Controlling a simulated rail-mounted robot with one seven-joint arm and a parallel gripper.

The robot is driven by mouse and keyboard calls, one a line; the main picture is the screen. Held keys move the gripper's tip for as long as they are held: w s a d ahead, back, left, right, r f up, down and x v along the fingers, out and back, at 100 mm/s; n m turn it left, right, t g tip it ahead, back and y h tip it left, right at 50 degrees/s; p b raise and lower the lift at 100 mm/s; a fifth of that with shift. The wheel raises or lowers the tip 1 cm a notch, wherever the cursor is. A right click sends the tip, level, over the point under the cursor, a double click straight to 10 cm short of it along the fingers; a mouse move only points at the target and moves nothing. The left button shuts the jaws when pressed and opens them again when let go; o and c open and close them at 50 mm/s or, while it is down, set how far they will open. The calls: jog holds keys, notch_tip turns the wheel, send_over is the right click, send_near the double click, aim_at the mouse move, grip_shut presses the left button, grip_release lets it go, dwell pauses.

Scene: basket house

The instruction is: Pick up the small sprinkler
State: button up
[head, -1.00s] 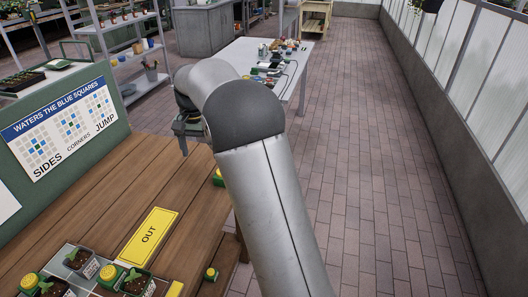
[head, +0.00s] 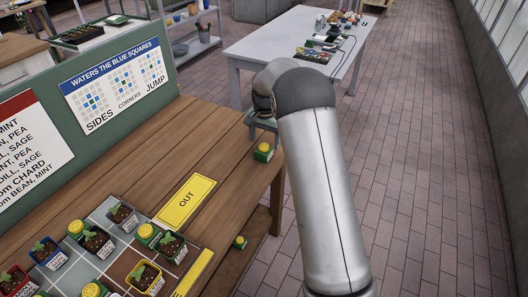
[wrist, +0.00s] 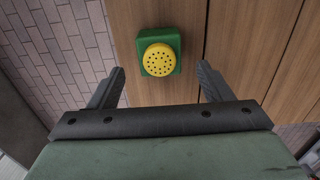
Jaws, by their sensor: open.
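A green sprinkler with a round yellow dotted cap (head: 263,152) stands alone on the wooden tabletop near its far right corner. A sprinkler of this look also shows in the wrist view (wrist: 160,58), upright on wood, just ahead of the fingertips and centred between them. My gripper (wrist: 159,71) is open and empty, with a finger to either side below the sprinkler in the picture, not touching it. In the head view my gripper (head: 262,120) is partly hidden by my arm, just beyond the sprinkler. Another yellow-capped sprinkler (head: 240,243) sits lower, on the shelf under the tabletop.
Potted seedlings and several more yellow-capped sprinklers (head: 148,233) stand on a tiled grid at the lower left. A yellow OUT plate (head: 187,201) lies on the tabletop. A green board with signs (head: 112,85) borders the left. A white table (head: 290,45) with items stands behind.

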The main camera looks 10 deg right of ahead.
aim_at(264, 146)
jog(key=f, duration=0.2)
jog(key=f+p, duration=0.1)
jog(key=f, duration=0.1)
jog(key=shift+s+a, duration=0.25)
jog(key=shift+f, duration=0.65)
jog(key=c, duration=1.1)
